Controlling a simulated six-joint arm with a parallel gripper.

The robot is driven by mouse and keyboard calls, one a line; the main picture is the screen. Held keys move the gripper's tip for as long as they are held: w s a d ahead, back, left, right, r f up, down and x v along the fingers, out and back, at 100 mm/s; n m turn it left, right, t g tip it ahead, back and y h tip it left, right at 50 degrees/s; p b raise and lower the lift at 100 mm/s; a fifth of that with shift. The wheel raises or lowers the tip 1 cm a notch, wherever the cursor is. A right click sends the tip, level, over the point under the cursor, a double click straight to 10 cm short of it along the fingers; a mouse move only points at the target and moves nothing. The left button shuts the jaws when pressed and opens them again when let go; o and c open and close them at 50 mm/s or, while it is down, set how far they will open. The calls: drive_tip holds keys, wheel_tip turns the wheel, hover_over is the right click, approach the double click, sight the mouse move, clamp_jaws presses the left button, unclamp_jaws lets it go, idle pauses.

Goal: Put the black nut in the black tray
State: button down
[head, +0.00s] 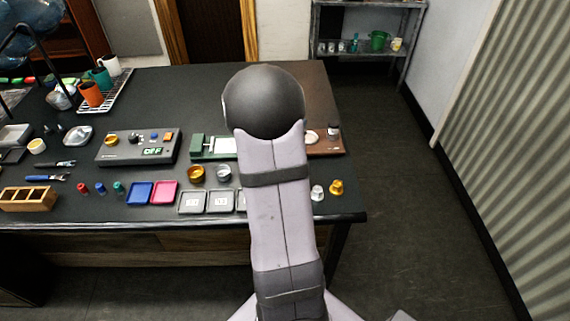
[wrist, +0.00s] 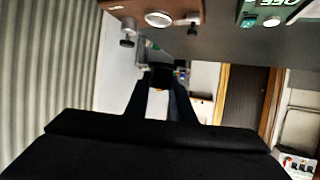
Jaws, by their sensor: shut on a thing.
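My gripper (wrist: 163,76) shows in the wrist view, its two dark fingers close together at the tips. It is shut on a small dark thing (wrist: 162,79), which fits the black nut, but its shape is too dark and small to make out. An orange patch shows just below it between the fingers. In the head view my arm hides the gripper. I cannot make out a black tray for certain. A blue tray (head: 140,192) and a pink tray (head: 165,192) lie near the table's front edge, and the arm hides the table just right of the grey squares.
Grey squares (head: 192,202) lie beside the pink tray. A gold ring (head: 196,173), a grey control box (head: 138,148) and a wooden block (head: 28,198) stand to the left. A silver nut (head: 317,192) and a gold nut (head: 336,187) stand near the right corner. The table's far middle is clear.

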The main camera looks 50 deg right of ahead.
drive_tip(key=shift+n+t, duration=0.5)
drive_tip(key=shift+t, duration=0.1)
drive_tip(key=a+f, duration=0.3)
drive_tip(key=a, duration=0.1)
drive_tip(key=shift+w, duration=0.25)
drive_tip(key=shift+d, duration=0.1)
drive_tip(key=shift+f+p, duration=0.9)
drive_tip(key=shift+f, duration=4.05)
drive_tip(key=shift+f, duration=0.1)
drive_tip(key=shift+s+f+b, duration=0.1)
drive_tip(key=shift+f+b, duration=0.25)
drive_tip(key=shift+b, duration=0.1)
